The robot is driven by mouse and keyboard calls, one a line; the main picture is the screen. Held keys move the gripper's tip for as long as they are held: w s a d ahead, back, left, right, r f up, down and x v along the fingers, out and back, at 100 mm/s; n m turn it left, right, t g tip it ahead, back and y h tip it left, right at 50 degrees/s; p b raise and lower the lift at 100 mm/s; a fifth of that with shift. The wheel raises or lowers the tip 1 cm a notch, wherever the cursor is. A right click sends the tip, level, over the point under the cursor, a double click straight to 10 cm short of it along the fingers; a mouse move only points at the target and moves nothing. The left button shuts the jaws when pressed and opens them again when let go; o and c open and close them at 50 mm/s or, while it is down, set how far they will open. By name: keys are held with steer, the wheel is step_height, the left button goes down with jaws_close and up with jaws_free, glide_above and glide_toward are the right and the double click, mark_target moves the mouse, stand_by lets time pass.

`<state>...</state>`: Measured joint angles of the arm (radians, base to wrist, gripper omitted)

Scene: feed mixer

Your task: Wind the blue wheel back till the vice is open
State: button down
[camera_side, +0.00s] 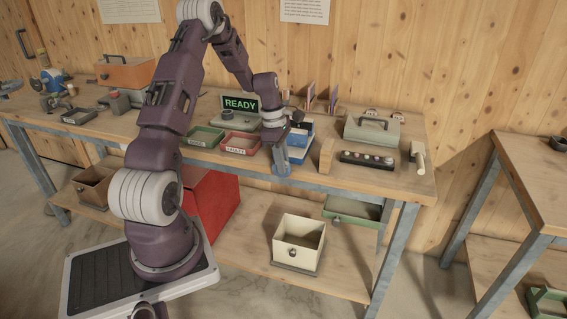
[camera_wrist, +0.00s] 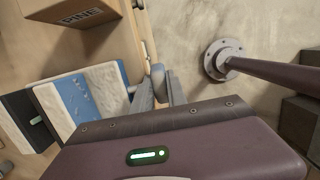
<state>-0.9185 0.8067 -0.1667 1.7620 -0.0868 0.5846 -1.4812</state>
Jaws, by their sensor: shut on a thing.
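The blue vice (camera_side: 298,141) stands at the front edge of the bench, with blue and pale parts showing. In the wrist view its blue body (camera_wrist: 80,96) lies between pale slabs, left of my fingers. My gripper (camera_side: 283,167) points down at the front of the vice. In the wrist view my gripper (camera_wrist: 160,92) is shut on a small rounded grey-blue piece, which appears to be part of the blue wheel (camera_wrist: 158,73). The fingers hide most of the wheel, and I cannot tell how far the vice jaws are apart.
A block marked PINE (camera_wrist: 75,12) is close to the vice. On the bench (camera_side: 385,187) are a green tray (camera_side: 203,137), a red tray (camera_side: 239,144), a READY screen (camera_side: 240,104), a button panel (camera_side: 367,160) and a grey-green case (camera_side: 372,130). Space in front of the bench edge is open.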

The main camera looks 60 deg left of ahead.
steer(key=t+h, duration=0.3)
steer(key=s+a+t+h, duration=0.1)
steer(key=shift+f, duration=0.15)
steer(key=shift+s+a+f+t+h, duration=0.1)
steer(key=shift+t+h, duration=0.65)
steer(key=shift+s+a+f+t+h, duration=0.1)
steer(key=shift+a+f+t+h, duration=0.05)
steer(key=shift+t+h, duration=0.55)
steer(key=shift+s+a+f+t+h, duration=0.1)
steer(key=shift+t+h, duration=0.65)
steer(key=c, duration=1.3)
jaws_free()
steer(key=v, duration=0.7)
steer(key=shift+f, duration=0.1)
